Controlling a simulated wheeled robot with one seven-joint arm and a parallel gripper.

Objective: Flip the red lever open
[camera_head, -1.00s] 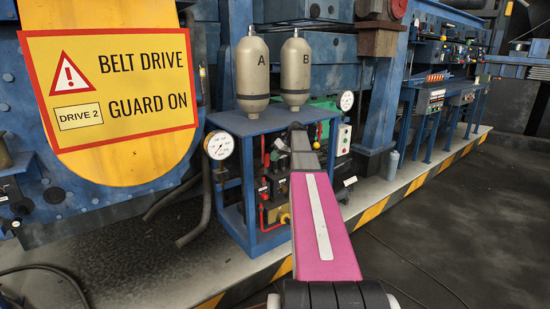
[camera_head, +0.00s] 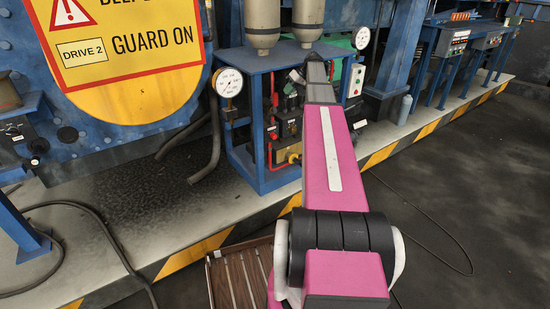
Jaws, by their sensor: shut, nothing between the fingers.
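My magenta and grey arm reaches from the bottom of the head view to the blue hydraulic rack (camera_head: 245,150). A dark valve block (camera_head: 289,125) sits inside the rack, partly behind my arm. A thin red upright part (camera_head: 274,98) stands at its left, with a red bent pipe (camera_head: 269,155) lower down. I cannot tell which red part is the lever, or its position.
Two metal bottles (camera_head: 255,25) stand on the rack. A white gauge (camera_head: 228,82) is at its left corner, and another gauge (camera_head: 362,38) is at the right. A yellow belt guard (camera_head: 140,95) is at left. A striped kerb (camera_head: 215,245) runs along the front. Open floor lies at right.

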